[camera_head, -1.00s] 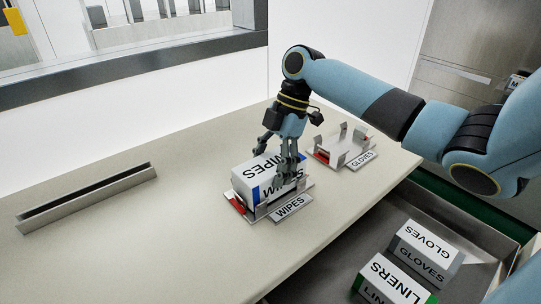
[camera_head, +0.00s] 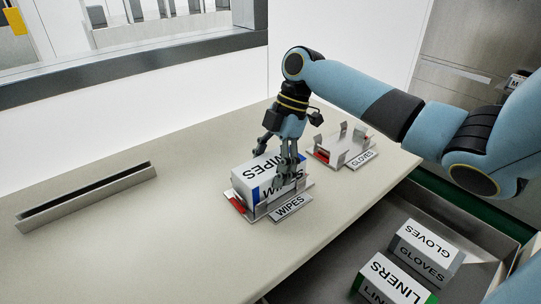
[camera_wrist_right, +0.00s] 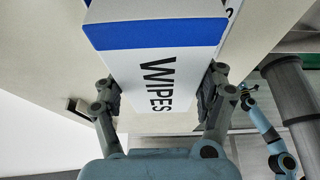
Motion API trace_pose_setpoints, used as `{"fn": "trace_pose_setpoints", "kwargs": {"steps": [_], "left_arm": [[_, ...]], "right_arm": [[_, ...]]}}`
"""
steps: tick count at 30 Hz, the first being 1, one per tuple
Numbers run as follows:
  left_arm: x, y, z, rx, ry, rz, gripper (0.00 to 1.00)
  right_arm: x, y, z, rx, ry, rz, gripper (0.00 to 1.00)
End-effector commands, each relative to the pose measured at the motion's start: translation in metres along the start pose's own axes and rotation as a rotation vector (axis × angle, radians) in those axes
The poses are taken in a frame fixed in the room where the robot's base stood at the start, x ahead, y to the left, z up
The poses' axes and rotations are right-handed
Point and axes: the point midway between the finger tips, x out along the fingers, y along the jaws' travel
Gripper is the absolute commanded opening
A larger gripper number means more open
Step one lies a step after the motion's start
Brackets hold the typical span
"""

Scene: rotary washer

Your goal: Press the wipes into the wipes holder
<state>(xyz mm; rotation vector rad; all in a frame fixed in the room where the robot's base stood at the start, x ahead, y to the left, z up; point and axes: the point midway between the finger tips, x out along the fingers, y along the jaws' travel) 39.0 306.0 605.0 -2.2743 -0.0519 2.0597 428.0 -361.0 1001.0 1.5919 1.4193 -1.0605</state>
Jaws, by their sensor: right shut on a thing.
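The wipes box (camera_head: 249,182) is white with a blue band and black WIPES lettering. It sits in the metal wipes holder (camera_head: 258,213), which has upright tabs, a red part at its left and a WIPES label plate in front. My right gripper (camera_head: 278,172) is over the box with its fingers on either side, shut on it. In the right wrist view the box (camera_wrist_right: 158,75) lies between the two fingers (camera_wrist_right: 160,100). The fingers hide part of the box and holder, and I cannot tell how deep the box sits.
An empty gloves holder (camera_head: 340,150) stands on the counter behind and to the right. A drawer at lower right holds a gloves box (camera_head: 427,248) and a liners box (camera_head: 395,280). A long metal channel (camera_head: 88,198) lies at the left. The counter's middle left is clear.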

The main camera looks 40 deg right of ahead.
Motion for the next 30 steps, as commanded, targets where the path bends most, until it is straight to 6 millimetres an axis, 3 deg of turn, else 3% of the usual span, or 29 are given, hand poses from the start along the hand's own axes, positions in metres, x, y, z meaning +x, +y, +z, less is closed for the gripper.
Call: {"fn": "trace_pose_setpoints", "kwargs": {"steps": [4, 5, 11, 22, 30], "left_arm": [[0.000, 0.000, 0.000, 0.000, 0.000, 0.000, 0.40], [0.000, 0.000, 0.000, 0.000, 0.000, 0.000, 0.40], [0.000, 0.000, 0.000, 0.000, 0.000, 0.000, 0.40], [0.000, -0.002, 0.001, 0.000, -0.001, -0.002, 0.40], [0.000, 0.000, 0.000, 0.000, -0.001, 0.000, 0.40]], "right_arm": [[0.001, -0.001, 0.000, 0.001, 0.000, -0.002, 0.28], [0.001, -0.001, 0.000, 0.001, 0.000, -0.002, 0.74], [0.001, -0.001, 0.000, 0.001, 0.000, -0.002, 1.00], [-0.006, 0.000, 0.001, 0.001, -0.003, -0.001, 1.00], [-0.061, 0.000, 0.002, -0.001, -0.006, 0.002, 1.00]]}}
